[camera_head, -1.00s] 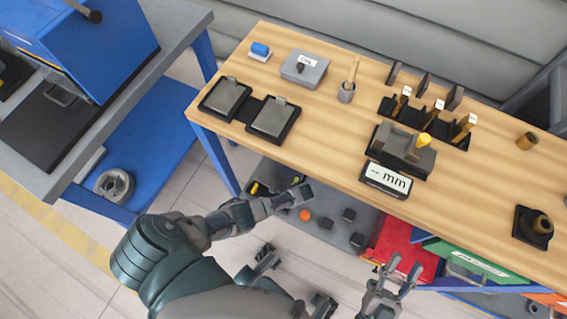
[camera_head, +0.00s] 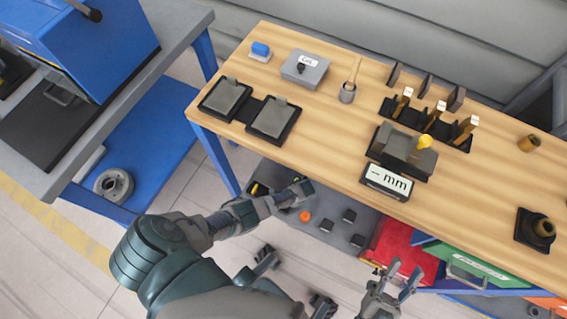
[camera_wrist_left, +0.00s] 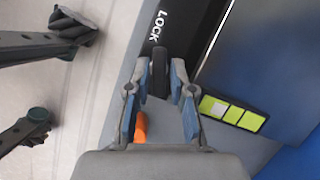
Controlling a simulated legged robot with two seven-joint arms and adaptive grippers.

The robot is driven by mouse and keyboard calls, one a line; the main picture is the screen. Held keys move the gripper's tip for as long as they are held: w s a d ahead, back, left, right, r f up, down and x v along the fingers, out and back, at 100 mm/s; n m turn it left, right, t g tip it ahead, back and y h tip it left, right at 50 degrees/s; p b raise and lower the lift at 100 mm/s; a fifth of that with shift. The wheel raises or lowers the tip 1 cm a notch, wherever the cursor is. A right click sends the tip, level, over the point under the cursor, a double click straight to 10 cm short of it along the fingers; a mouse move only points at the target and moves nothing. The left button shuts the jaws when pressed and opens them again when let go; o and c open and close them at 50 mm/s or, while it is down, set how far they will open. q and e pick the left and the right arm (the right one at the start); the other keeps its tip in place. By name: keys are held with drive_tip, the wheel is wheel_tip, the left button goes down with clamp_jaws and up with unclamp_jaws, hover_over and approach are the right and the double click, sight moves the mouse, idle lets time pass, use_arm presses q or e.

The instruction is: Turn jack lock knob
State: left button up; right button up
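In the left wrist view a dark knob (camera_wrist_left: 160,76) sits between the fingertips of my left gripper (camera_wrist_left: 162,90), beside a black panel (camera_wrist_left: 178,28) with white LOCK lettering. The fingertips close in on both sides of the knob with hardly any gap; the contact is partly hidden. In the head view my left gripper (camera_head: 294,193) is below the front edge of the wooden table, over the lower shelf, and the knob cannot be made out there. My right gripper (camera_head: 397,280) is empty, its fingers spread, in front of the red and green drawers.
An orange part (camera_wrist_left: 140,128) is by the left finger; an orange round piece (camera_head: 305,216) lies on the lower shelf. A yellow-green segmented strip (camera_wrist_left: 232,112) is to the right.

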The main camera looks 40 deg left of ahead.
use_arm(q)
drive_tip(key=shift+o, duration=0.5)
drive_tip(key=v, duration=1.1)
drive_tip(key=shift+d+r, duration=0.2)
drive_tip(key=shift+r, duration=0.15)
drive_tip(key=shift+w, duration=0.15)
